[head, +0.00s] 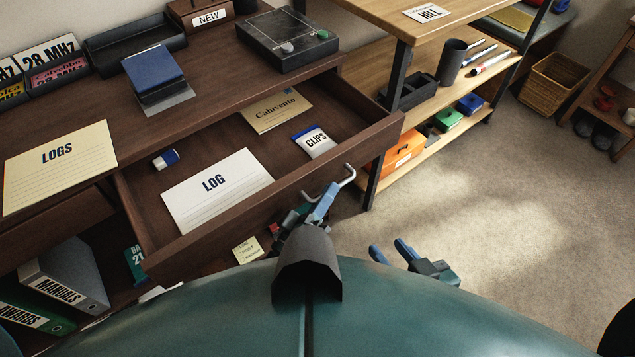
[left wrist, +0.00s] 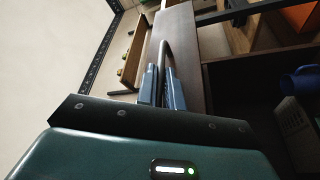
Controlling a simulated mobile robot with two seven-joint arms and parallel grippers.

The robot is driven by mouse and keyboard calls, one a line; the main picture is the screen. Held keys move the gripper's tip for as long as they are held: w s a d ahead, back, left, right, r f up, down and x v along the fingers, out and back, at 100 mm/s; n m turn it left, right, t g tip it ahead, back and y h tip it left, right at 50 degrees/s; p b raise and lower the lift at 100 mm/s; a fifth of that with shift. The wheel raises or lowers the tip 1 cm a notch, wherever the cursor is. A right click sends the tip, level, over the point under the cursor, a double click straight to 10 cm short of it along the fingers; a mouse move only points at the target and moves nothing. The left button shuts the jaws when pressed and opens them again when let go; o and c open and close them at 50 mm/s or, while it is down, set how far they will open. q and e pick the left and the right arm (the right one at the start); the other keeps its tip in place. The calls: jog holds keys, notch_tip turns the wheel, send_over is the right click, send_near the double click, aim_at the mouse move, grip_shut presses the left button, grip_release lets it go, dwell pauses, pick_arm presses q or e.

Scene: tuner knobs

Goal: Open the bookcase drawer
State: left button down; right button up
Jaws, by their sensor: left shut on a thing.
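The bookcase drawer (head: 240,219) is pulled well out of the dark brown bookcase (head: 215,85), and its inside shows from above. The metal bar handle (head: 347,181) sticks out from its front. My left gripper (head: 323,198) is shut on the handle. In the left wrist view the handle (left wrist: 163,56) runs between the two blue fingers (left wrist: 161,88), in front of the drawer front (left wrist: 183,45). My right gripper (head: 392,251) is low at the right of my body, with its fingers apart and empty, away from the drawer.
The drawer holds a LOG sheet (head: 217,189), a CLIPS packet (head: 314,141), a Caluvento envelope (head: 275,109) and a small blue-white item (head: 166,159). A lighter wooden shelf unit (head: 450,107) stands close to its right. Carpet (head: 490,210) at the right is clear.

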pick_arm(q)
jog(key=shift+s+d, duration=0.45)
jog(key=shift+s, duration=0.15)
pick_arm(e)
jog(key=shift+s+d, duration=0.1)
jog(key=shift+s, duration=0.05)
pick_arm(q)
jog(key=c, duration=1.5)
grip_release()
pick_arm(e)
jog(key=shift+d, duration=0.1)
